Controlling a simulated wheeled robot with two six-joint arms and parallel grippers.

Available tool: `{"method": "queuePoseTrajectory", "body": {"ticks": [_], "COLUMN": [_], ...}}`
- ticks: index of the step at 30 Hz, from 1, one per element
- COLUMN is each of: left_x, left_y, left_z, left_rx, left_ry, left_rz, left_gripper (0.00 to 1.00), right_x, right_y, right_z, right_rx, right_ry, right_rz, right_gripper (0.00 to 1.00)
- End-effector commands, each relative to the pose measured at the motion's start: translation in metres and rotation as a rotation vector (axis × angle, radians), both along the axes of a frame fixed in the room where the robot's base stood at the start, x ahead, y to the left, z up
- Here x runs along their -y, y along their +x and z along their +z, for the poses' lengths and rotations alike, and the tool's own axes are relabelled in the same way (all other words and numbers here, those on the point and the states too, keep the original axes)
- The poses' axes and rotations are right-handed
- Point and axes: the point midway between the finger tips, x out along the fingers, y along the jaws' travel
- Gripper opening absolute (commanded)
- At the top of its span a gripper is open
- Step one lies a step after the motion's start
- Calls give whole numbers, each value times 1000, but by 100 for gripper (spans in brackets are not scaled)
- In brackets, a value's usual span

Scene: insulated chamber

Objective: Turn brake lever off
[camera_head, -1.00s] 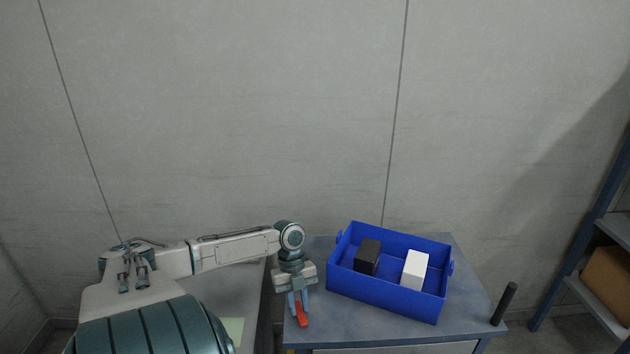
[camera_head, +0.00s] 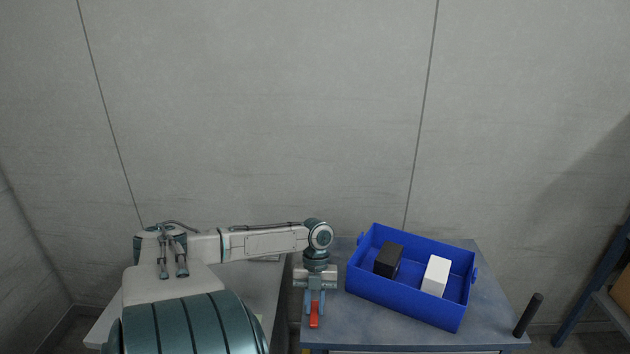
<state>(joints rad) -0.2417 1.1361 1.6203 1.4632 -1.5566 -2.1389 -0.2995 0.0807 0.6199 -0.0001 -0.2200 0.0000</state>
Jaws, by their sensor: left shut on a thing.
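The red brake lever (camera_head: 314,320) shows at the left edge of the blue-grey cart top (camera_head: 400,328). My left gripper (camera_head: 315,306) points down over it and is shut on the lever, with its blue fingers on either side of the upper part. The lower red end sticks out below the fingers. The lever's base is hidden. My right gripper is not in view.
A blue bin (camera_head: 405,298) with a black block (camera_head: 388,260) and a white block (camera_head: 436,276) stands on the cart, right of my left gripper. A black upright handle (camera_head: 527,315) is at the cart's right corner. A grey table (camera_head: 262,285) lies left, a shelf (camera_head: 595,300) right.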

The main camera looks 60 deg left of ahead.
Motion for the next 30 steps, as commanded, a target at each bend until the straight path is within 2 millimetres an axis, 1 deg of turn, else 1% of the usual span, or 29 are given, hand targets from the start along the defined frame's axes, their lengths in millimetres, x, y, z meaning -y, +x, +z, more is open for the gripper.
{"method": "queuePoseTrajectory", "body": {"ticks": [3,4,6,7,15,19,23,30], "left_x": [0,0,0,0,0,-3,-10,-24], "left_y": [1,1,1,1,0,2,6,15], "left_z": [1,1,1,1,1,7,23,66], "left_rx": [3,3,2,2,1,0,0,0], "left_ry": [1,2,2,1,1,4,6,7], "left_rz": [-2,-1,-2,-2,0,-1,-2,-2], "left_gripper": [0,23,37,42,42,42,42,42], "right_x": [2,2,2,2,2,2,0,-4], "right_y": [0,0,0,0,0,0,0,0], "right_z": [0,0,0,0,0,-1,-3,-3], "right_rx": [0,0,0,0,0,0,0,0], "right_ry": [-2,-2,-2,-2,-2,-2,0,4], "right_rz": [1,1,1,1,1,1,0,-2], "right_gripper": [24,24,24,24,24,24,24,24]}}
